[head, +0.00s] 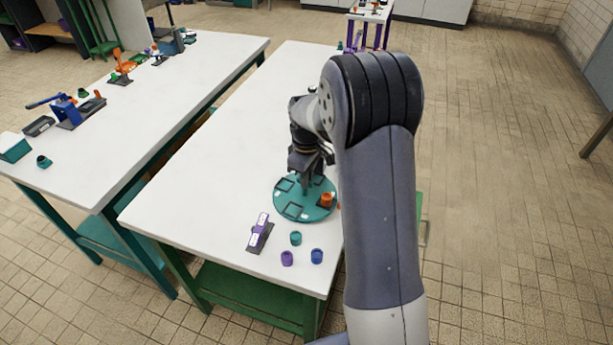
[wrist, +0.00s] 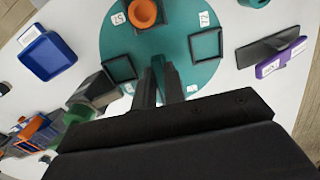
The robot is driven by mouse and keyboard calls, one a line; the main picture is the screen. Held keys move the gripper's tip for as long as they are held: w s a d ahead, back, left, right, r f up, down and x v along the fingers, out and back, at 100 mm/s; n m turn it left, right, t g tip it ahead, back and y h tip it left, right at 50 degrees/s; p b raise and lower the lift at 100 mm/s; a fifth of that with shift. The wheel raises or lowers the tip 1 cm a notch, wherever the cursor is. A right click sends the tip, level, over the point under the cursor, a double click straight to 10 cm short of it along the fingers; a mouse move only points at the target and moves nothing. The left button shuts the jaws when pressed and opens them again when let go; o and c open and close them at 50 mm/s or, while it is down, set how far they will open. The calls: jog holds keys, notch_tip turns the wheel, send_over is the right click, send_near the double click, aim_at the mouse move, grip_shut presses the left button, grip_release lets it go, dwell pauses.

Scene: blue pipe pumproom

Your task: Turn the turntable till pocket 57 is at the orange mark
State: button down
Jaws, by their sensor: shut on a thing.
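The teal round turntable (head: 290,212) lies on the near end of the white table and also shows in the wrist view (wrist: 178,45). It has square black-rimmed pockets with small white number labels. An orange cup (wrist: 143,12) sits in one pocket; the label beside it (wrist: 118,18) looks like 57, but it is turned and small. Another label (wrist: 206,19) is hard to read. My gripper (wrist: 160,68) points down over the turntable's middle, shut on what looks like a part of it; the fingers mostly hide that part. I cannot make out the orange mark.
A purple labelled block on a dark base (head: 259,231) stands just left of the turntable. Teal (head: 296,238), purple (head: 287,258) and blue (head: 317,256) cups stand near the front edge. A second table (head: 190,75) with several fixtures stands left.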

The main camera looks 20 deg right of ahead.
dwell(0.5)
jog(key=shift+n, duration=0.9)
jog(key=c, duration=1.5)
grip_release()
jog(key=shift+r, duration=0.1)
notch_tip(320, 180, up, 11)
jog(key=shift+f, duration=0.2)
